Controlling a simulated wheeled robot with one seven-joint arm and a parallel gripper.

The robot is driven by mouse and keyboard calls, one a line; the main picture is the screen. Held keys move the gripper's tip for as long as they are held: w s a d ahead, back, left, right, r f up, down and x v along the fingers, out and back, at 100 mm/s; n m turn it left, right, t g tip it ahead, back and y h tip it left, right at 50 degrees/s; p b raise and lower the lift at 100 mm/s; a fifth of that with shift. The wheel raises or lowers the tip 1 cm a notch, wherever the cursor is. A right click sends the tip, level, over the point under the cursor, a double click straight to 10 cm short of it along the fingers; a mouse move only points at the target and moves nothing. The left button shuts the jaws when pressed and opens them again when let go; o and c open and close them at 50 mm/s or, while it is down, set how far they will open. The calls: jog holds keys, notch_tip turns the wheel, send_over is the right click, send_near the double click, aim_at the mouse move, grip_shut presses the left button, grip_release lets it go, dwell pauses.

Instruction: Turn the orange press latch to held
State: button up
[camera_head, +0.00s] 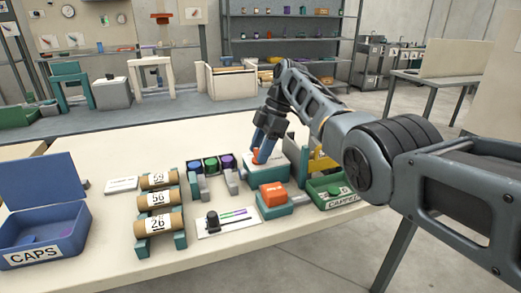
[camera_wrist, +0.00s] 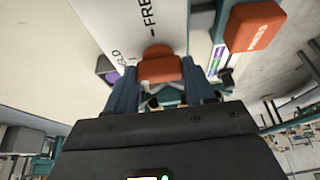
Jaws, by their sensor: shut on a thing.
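The orange latch handle (camera_wrist: 160,66) sits between my two blue fingers in the wrist view. It lies by a white plate (camera_wrist: 152,20) with black lettering, partly cut off, that reads like "FRE" and "LD". In the head view, my gripper (camera_head: 264,147) reaches down onto the latch (camera_head: 256,156) on its white-topped teal unit. My gripper (camera_wrist: 160,80) is shut on the handle. The fingers hide part of the latch, and I cannot tell exactly which mark it points to.
An orange block on a teal base (camera_head: 273,194) stands close in front. A green tray (camera_head: 329,191) is to the right. Green, blue and purple round pieces (camera_head: 210,164), labelled rolls (camera_head: 158,201) and a blue CAPS box (camera_head: 45,237) are to the left.

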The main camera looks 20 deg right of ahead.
jog(key=o, duration=1)
jog(key=shift+o, duration=0.2)
jog(key=v, duration=0.7)
jog(key=shift+d+r, duration=0.2)
jog(key=shift+r, duration=0.15)
